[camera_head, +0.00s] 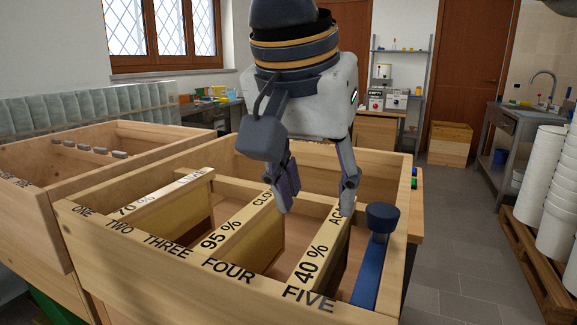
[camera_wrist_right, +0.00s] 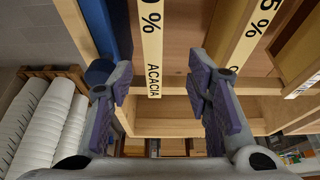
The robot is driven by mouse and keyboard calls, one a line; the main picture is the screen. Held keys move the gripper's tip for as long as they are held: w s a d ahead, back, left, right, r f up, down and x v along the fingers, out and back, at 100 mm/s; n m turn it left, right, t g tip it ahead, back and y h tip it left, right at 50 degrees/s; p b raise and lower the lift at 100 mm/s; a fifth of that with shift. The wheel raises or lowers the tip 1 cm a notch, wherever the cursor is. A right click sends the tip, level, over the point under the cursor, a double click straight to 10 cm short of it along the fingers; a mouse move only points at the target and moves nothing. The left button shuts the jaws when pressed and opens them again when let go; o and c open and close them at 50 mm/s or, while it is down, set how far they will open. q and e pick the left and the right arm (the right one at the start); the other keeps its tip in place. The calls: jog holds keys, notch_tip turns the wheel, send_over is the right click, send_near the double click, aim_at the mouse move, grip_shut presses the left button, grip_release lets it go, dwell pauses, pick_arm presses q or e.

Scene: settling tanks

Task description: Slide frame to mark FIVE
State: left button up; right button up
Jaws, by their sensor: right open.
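A wooden tank (camera_head: 130,245) has the marks ONE to FIVE on its front rim. The mark FIVE (camera_head: 309,301) is at the right. The "40 %" ACACIA frame (camera_head: 311,262) meets the rim close to FIVE, and it shows in the wrist view (camera_wrist_right: 152,45). The "95 %" frame (camera_head: 225,235) ends between THREE and FOUR. My right gripper (camera_head: 318,203) is open above the tank's rear part. In the wrist view the ACACIA label lies between its fingers (camera_wrist_right: 165,105). My left gripper is out of view.
A blue bar (camera_head: 366,280) with a dark blue knob (camera_head: 382,216) stands right of the ACACIA frame. A second wooden tank (camera_head: 45,200) adjoins at the left. White buckets (camera_head: 560,190) are stacked on a pallet at the right. Floor between is clear.

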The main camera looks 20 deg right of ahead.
aim_at(341, 255)
jog(key=f, duration=0.2)
jog(key=s+d+f, duration=0.1)
jog(key=x, duration=0.8)
jog(key=shift+w+f, duration=0.1)
jog(key=shift+w, duration=0.25)
grip_shut()
jog(key=shift+d, duration=0.1)
jog(key=shift+s+d, duration=0.5)
jog(key=shift+s, duration=0.15)
